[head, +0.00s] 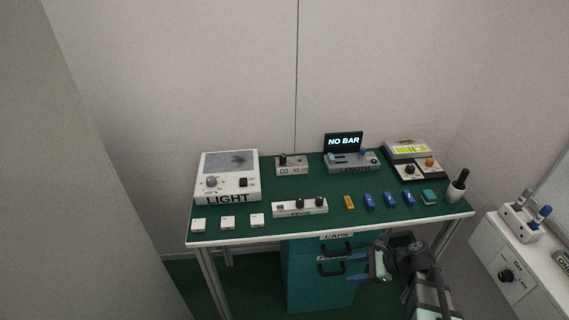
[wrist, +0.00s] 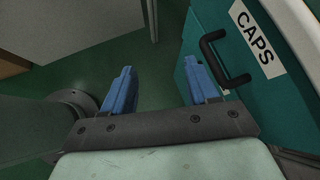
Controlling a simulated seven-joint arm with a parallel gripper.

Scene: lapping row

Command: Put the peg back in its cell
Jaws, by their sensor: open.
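A white block (head: 288,211) with a dark label, which seems to read PEGS, sits at the front middle of the green table. Two dark upright pegs (head: 300,203) stand in its middle and right; a small dark spot, perhaps an empty cell, shows at its left. I cannot tell for sure which peg is the task's own. My gripper (head: 364,263) is below the table's front edge, beside the teal drawer cabinet. In the wrist view my gripper (wrist: 159,68) has its blue fingers apart, with only floor between them.
The teal cabinet (head: 306,276) has black handles and a CAPS label (wrist: 254,37). A white cabinet (head: 505,262) stands right.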

